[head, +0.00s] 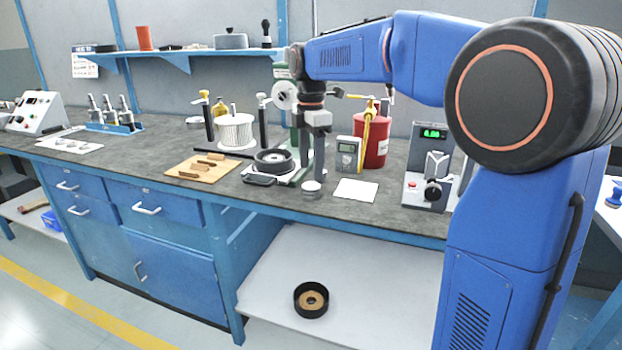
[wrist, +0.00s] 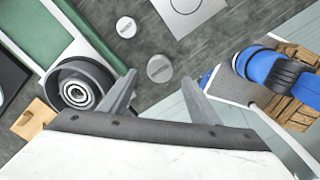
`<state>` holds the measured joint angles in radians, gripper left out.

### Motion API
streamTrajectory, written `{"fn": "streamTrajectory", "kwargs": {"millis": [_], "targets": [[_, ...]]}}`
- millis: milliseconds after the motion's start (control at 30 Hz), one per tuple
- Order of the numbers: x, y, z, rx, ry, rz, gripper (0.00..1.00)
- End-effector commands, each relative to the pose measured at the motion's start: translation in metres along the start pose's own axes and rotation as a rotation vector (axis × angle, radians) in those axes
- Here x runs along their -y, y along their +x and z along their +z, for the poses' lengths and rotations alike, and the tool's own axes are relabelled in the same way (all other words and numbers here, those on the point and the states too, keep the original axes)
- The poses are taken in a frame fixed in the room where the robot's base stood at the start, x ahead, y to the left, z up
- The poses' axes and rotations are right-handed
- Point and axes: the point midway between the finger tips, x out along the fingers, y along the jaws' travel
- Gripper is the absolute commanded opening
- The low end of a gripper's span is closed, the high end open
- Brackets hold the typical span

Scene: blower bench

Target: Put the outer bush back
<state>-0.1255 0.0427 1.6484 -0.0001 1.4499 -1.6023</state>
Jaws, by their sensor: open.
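My gripper (head: 318,172) points down over the bench, close to the black bearing housing. In the wrist view its two fingers (wrist: 160,80) are spread with nothing held between them. A short grey metal disc (wrist: 159,68) lies in line with the gap between the fingertips; a paler disc (wrist: 126,27) lies farther off. I cannot tell whether either is the outer bush. In the head view a small silver round piece (head: 311,188) is on the bench just below the fingers. The black round housing (head: 275,161) holds a bearing, whose rings show in the wrist view (wrist: 77,93).
A wooden board (head: 205,168) with blocks lies to the left. A multimeter (head: 348,154), a red canister (head: 371,145) and a white sheet (head: 356,191) are to the right. A grey device (head: 428,170) stands farther right. A black ring (head: 311,299) lies on the lower shelf.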

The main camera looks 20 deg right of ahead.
Motion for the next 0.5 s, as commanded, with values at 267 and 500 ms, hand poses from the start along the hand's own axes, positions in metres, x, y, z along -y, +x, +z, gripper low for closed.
{"fn": "streamTrajectory", "kwargs": {"millis": [267,500], "targets": [[-0.001,-0.045,0.0,0.0,0.0,0.001,0.57],[0.0,-0.058,0.0,0.0,0.0,-0.001,0.57]]}}
